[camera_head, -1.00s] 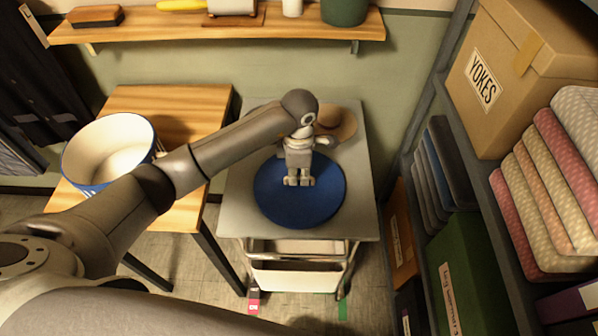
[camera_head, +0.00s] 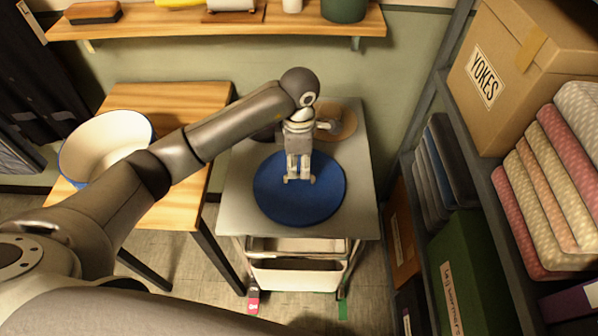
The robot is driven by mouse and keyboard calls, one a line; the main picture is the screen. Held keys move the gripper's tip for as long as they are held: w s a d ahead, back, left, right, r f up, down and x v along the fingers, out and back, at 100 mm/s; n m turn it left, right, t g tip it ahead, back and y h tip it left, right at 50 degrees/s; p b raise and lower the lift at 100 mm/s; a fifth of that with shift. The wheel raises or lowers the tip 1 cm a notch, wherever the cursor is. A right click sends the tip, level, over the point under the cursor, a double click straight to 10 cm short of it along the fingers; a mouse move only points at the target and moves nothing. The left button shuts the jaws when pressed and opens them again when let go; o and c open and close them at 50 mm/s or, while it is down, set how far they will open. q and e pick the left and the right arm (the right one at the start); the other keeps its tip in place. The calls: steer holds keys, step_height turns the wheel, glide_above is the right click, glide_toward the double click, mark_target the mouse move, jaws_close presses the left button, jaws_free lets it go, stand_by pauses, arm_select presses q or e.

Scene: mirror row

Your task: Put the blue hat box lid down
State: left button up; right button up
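The blue hat box lid (camera_head: 325,195) is a round blue disc lying flat on the grey top of a trolley (camera_head: 360,218). My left gripper (camera_head: 300,179) is over the lid's upper middle, pointing down, with its two fingers apart and nothing seen between them. I cannot tell whether the fingertips still touch the lid. The lid's knob or handle, if any, is hidden or too small to see. The open hat box (camera_head: 108,140), white inside with a blue rim, stands on the wooden table (camera_head: 180,100) at the left. My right gripper is not in view.
A tan hat (camera_head: 340,122) lies behind my gripper at the trolley's back. Shelving at the right holds a "YOKES" carton (camera_head: 520,65), folded cloths (camera_head: 560,170) and a green box (camera_head: 465,270). A wall shelf (camera_head: 230,27) runs along the back.

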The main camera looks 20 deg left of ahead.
mark_target(299, 175)
arm_select(q)
step_height(299, 175, up, 8)
steer(key=b, duration=0.1)
steer(key=shift+r+b, duration=0.15)
steer(key=shift+b, duration=0.2)
